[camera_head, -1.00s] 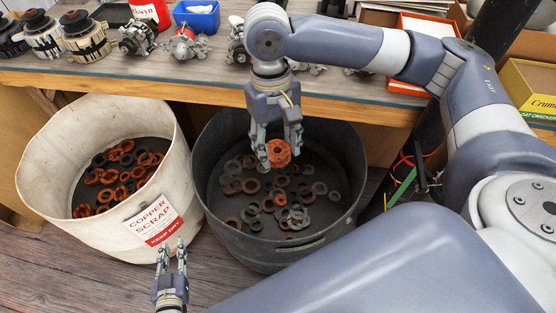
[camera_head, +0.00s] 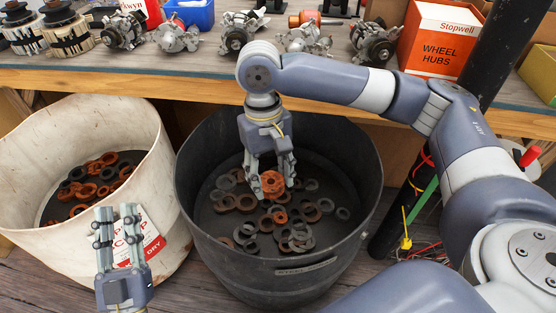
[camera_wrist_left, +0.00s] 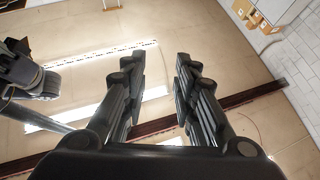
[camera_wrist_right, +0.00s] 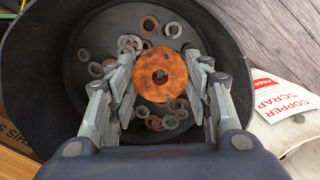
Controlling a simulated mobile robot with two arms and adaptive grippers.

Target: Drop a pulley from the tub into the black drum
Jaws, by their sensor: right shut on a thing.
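A rusty orange pulley (camera_head: 267,184) is held between the fingers of my right gripper (camera_head: 270,172), inside the mouth of the black drum (camera_head: 368,190). In the right wrist view the pulley (camera_wrist_right: 160,75) sits face-on between the two fingers, with the drum floor behind it. The white tub (camera_head: 165,180), labelled copper scrap, stands left of the drum with several rusty pulleys (camera_head: 92,178) and rings in it. My left gripper (camera_head: 116,212) is open and empty in front of the tub, hiding part of its label. The left wrist view shows its fingers (camera_wrist_left: 158,75) apart.
Several rings and pulleys (camera_head: 300,235) lie on the drum floor. A workbench (camera_head: 200,72) behind carries alternator parts (camera_head: 240,32), a blue bin (camera_head: 190,12) and an orange wheel hubs box (camera_head: 438,42). A black post (camera_head: 400,200) stands right of the drum.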

